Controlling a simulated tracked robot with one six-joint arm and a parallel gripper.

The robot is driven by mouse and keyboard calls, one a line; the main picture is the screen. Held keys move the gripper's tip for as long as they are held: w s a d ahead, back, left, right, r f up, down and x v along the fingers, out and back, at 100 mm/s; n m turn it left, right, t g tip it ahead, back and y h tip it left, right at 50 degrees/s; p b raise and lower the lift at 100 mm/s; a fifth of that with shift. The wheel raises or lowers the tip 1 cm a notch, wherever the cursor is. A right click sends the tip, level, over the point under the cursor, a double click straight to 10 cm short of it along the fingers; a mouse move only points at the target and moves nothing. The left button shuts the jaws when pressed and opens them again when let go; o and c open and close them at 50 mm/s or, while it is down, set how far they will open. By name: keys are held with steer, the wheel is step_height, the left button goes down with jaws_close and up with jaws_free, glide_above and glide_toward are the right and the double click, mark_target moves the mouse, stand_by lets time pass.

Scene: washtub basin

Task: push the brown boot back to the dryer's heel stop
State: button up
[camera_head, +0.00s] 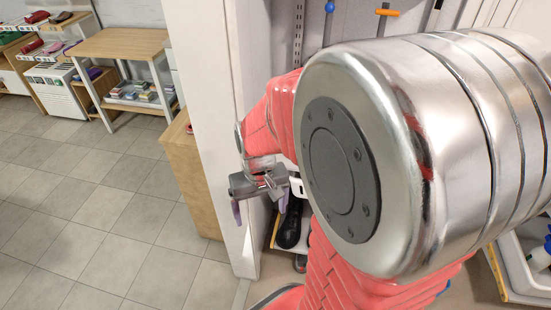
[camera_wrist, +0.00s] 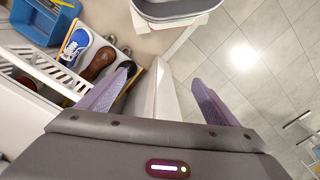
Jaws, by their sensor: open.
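The brown boot (camera_wrist: 98,65) lies at the upper left of the wrist view, between a blue shoe (camera_wrist: 75,46) and a black shoe (camera_wrist: 126,69). Its lower end is partly hidden behind my left finger. My gripper (camera_wrist: 161,80) is open and empty, its two purple fingers wide apart. The left finger overlaps the footwear in the picture; I see no clear contact. In the head view my gripper (camera_head: 260,215) hangs beside a white wall edge, in front of a shelf with black footwear (camera_head: 290,224). I cannot make out the brown boot or the heel stop there.
A white slatted rack (camera_wrist: 42,70) stands left of the footwear, and a blue crate (camera_wrist: 42,18) is above it. A white wall panel (camera_head: 207,120) rises close to my gripper. Tiled floor (camera_head: 95,210) is open on the left. A wooden table (camera_head: 122,43) stands farther back.

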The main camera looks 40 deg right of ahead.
steer(key=d+f+m, duration=0.2)
steer(key=d+f, duration=0.3)
steer(key=f, duration=0.9)
steer(key=d+f+m, duration=0.1)
steer(key=d+f, duration=0.4)
steer(key=f, duration=0.8)
steer(key=d+f+m, duration=0.2)
steer(key=d+f, duration=0.3)
steer(key=f, duration=0.9)
steer(key=s+d+f+m+t+h, duration=0.1)
steer(key=s+d+f+h, duration=0.1)
steer(key=f, duration=0.6)
steer(key=s+d+f+m+t+h, duration=0.1)
steer(key=s+d+f+h, duration=0.15)
steer(key=f, duration=0.55)
steer(key=w+d+r+t+h, duration=0.1)
steer(key=d+r+t+h, duration=0.1)
steer(key=d, duration=0.1)
steer(key=w+d+r+t+h, duration=0.2)
steer(key=d, duration=0.1)
steer(key=w+d+r+t+h, duration=0.1)
steer(key=d+r+h, duration=0.1)
steer(key=d, duration=0.1)
steer(key=shift+w+r+t, duration=0.25)
steer(key=shift+r+t, duration=0.1)
steer(key=shift+t, duration=0.05)
steer(key=shift+r, duration=0.1)
